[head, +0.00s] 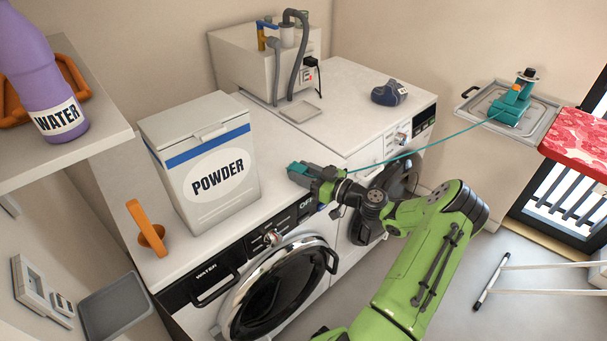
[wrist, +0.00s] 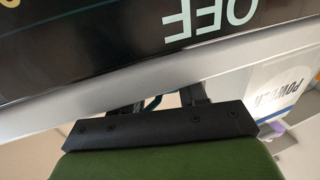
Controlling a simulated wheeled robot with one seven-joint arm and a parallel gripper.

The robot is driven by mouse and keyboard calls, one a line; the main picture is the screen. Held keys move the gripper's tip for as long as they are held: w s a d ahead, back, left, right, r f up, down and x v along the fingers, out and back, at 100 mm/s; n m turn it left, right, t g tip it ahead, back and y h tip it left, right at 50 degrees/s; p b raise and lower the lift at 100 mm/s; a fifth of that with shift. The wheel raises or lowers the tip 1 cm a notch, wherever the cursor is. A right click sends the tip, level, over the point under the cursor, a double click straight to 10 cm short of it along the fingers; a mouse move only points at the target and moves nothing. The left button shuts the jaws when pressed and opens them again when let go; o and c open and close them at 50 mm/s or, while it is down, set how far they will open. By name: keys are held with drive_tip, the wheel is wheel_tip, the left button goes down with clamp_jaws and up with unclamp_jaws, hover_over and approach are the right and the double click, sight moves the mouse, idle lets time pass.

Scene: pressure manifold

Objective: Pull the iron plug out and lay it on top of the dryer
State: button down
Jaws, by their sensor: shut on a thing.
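The teal iron (head: 513,103) stands on a metal tray at the right in the head view. Its thin teal cord (head: 430,147) runs left to my gripper (head: 314,175). My gripper is shut on the teal plug (head: 298,168), over the front top edge of the left machine. In the wrist view the fingers (wrist: 160,98) show beside that machine's "OFF" panel; the plug is mostly hidden there. Two white machines stand side by side. The right machine (head: 345,92), which seems to be the dryer, has a mostly bare top.
A powder box (head: 203,165) and an orange scoop (head: 148,232) are on the left machine. A grey box with hoses (head: 262,70) and a dark blue object (head: 389,93) are on the right machine. Its middle top is clear. A red patterned board (head: 580,145) is at the right.

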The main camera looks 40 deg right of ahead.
drive_tip(key=shift+s+f, duration=0.1)
drive_tip(key=shift+f, duration=0.4)
drive_tip(key=c, duration=0.5)
unclamp_jaws()
drive_tip(key=shift+a, duration=0.1)
drive_tip(key=shift+s+f, duration=0.1)
drive_tip(key=v, duration=0.5)
drive_tip(key=p+v, duration=0.1)
drive_tip(key=v, duration=0.4)
drive_tip(key=r+v, duration=0.1)
drive_tip(key=v, duration=0.4)
drive_tip(key=shift+s+p, duration=0.3)
drive_tip(key=shift+s, duration=0.05)
drive_tip(key=shift+w+r, duration=0.1)
